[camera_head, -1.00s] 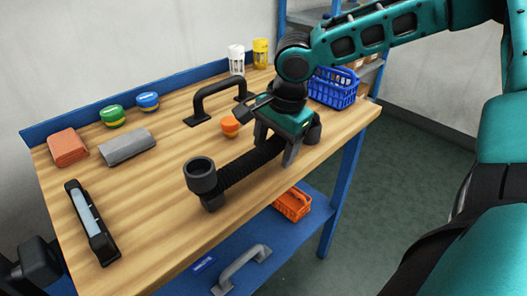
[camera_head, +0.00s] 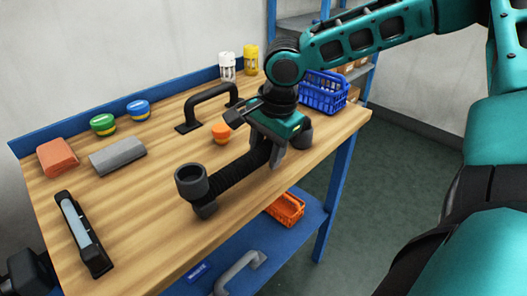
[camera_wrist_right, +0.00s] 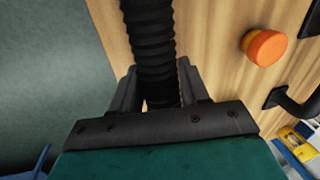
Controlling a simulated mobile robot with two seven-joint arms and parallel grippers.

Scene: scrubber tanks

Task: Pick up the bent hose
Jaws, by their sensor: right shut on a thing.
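The bent hose (camera_head: 232,173) is a black corrugated tube with a wide round cuff at its left end, on the front part of the wooden table. Its right end shows partly behind my right gripper. My right gripper (camera_head: 274,150) points down at the right half of the hose and is shut on it. In the right wrist view the hose (camera_wrist_right: 152,45) runs between the two fingers of the gripper (camera_wrist_right: 157,88). I cannot tell whether the hose is clear of the tabletop. My left gripper is not clearly visible.
An orange knob (camera_head: 221,133) and a black handle (camera_head: 208,107) stand close behind the hose. A blue basket (camera_head: 324,92) is at the right back. An orange basket (camera_head: 287,209) is on the lower shelf.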

